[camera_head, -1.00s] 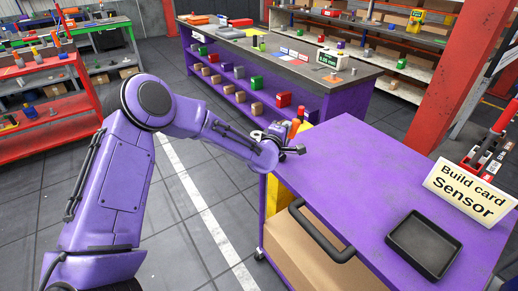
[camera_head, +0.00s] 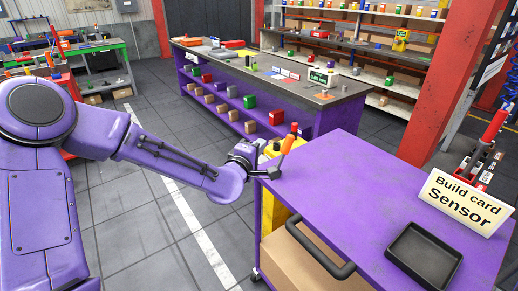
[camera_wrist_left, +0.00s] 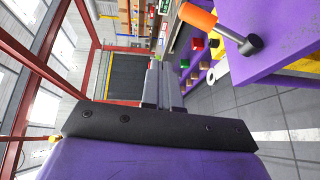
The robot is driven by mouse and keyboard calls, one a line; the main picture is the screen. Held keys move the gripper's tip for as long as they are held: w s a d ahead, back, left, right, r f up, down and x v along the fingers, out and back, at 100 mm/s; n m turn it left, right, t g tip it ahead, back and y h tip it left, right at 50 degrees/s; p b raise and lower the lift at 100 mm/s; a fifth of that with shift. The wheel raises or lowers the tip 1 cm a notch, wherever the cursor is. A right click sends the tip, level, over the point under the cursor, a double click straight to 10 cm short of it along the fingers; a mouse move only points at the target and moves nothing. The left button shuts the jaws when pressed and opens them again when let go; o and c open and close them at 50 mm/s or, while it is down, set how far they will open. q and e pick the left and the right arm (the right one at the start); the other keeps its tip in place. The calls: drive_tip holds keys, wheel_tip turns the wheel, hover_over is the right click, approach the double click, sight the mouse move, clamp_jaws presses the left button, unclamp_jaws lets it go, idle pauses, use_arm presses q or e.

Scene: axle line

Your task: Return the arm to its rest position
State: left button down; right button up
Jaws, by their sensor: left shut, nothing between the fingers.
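My left arm, purple, reaches in from the left in the head view, and its gripper (camera_head: 256,147) is beside the near left corner of the purple cart (camera_head: 345,180). In the left wrist view the gripper (camera_wrist_left: 163,80) has its grey fingers together with nothing between them. A mallet with an orange handle (camera_head: 288,143) and a dark head is at the cart corner, close to the gripper. In the left wrist view the mallet (camera_wrist_left: 251,44) is beside the fingers, apart from them. My right gripper is not in view.
On the cart are a black tray (camera_head: 424,253) and a "Build card Sensor" sign (camera_head: 465,202). A purple workbench (camera_head: 325,113) stands behind, with stocked shelves (camera_head: 375,65) beyond. A red post (camera_head: 445,85) rises at right. Open floor (camera_head: 130,210) lies left of the cart.

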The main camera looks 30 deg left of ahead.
use_arm(q)
drive_tip(key=shift+w+d, duration=0.15)
drive_tip(key=s+f+m+g, duration=0.2)
drive_tip(key=s+f, duration=0.2)
drive_tip(key=f, duration=0.4)
drive_tip(key=s+f+m+g+y+b, duration=0.1)
drive_tip(key=s+f+m+g, duration=0.25)
drive_tip(key=f, duration=0.45)
drive_tip(key=s+f+m+g, duration=0.1)
drive_tip(key=s+f, duration=0.4)
drive_tip(key=f, duration=0.3)
drive_tip(key=s+f+m+g+b, duration=0.1)
drive_tip(key=s+f+m+g, duration=0.1)
drive_tip(key=s+f, duration=0.6)
drive_tip(key=s+a+f+m+g+y+b, duration=0.1)
drive_tip(key=s+f+m+g, duration=0.2)
drive_tip(key=s+f, duration=0.6)
drive_tip(key=s+g, duration=0.2)
drive_tip(key=s, duration=0.6)
drive_tip(key=shift+s, duration=0.3)
